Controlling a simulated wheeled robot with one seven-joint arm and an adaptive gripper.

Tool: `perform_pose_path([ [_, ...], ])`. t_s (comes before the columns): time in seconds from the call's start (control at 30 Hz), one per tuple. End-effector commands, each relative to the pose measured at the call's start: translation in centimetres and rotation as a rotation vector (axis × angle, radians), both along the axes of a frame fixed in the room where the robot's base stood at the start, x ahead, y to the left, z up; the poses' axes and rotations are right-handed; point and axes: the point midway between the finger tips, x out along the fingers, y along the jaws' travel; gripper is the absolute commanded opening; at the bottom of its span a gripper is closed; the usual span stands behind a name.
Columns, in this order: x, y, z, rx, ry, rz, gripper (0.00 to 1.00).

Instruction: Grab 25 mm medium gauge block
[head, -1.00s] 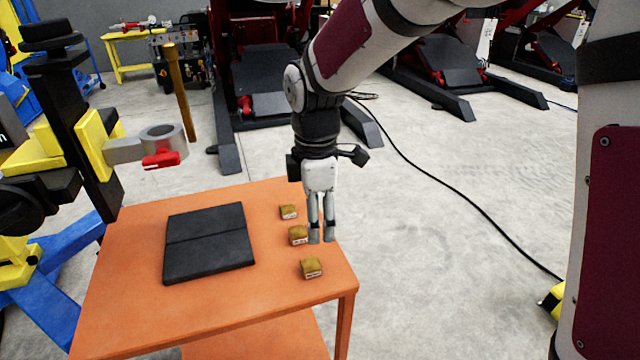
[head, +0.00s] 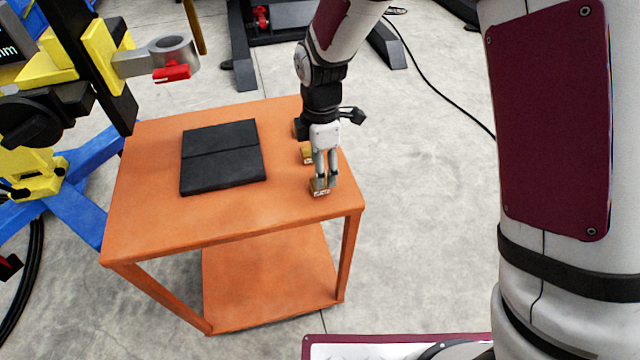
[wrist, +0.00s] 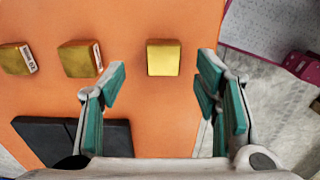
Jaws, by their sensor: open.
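Three brass-coloured gauge blocks sit in a row on the orange table; their labels are too small to read, so I cannot tell which is the 25 mm medium one. The wrist view shows the left block (wrist: 15,58), the middle block (wrist: 80,58) and the right block (wrist: 163,58), whose label is hidden. My gripper (wrist: 162,82) is open and empty, with the right block centred between its green-padded fingers. In the head view my gripper (head: 325,187) is at the nearest block (head: 318,190), partly covering it. Another block (head: 306,158) shows behind; the third is hidden.
A black folded mat (head: 222,172) lies on the orange table (head: 235,215), left of the blocks. The positioner's grey ring clamp (head: 170,52) with a red lever stands beyond the table's back left. The table's front area is clear.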

Motion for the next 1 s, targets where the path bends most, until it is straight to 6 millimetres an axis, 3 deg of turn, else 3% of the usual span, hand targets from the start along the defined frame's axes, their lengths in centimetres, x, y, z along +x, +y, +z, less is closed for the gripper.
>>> perform_pose_path([
  [0.3, -0.6, 0.5, -4.0, -0.002, 0.002, 0.001, 0.57],
  [0.57, -0.5, 0.5, -4.3, -0.001, 0.0, 0.0, 0.57],
  [0.67, -0.5, 0.5, -4.3, -0.001, 0.001, 0.0, 0.39],
  [0.83, -0.5, 0.5, -4.3, -0.001, 0.001, 0.0, 0.0],
  [1.0, -0.5, 0.5, -4.2, -0.001, 0.0, 0.0, 0.0],
])
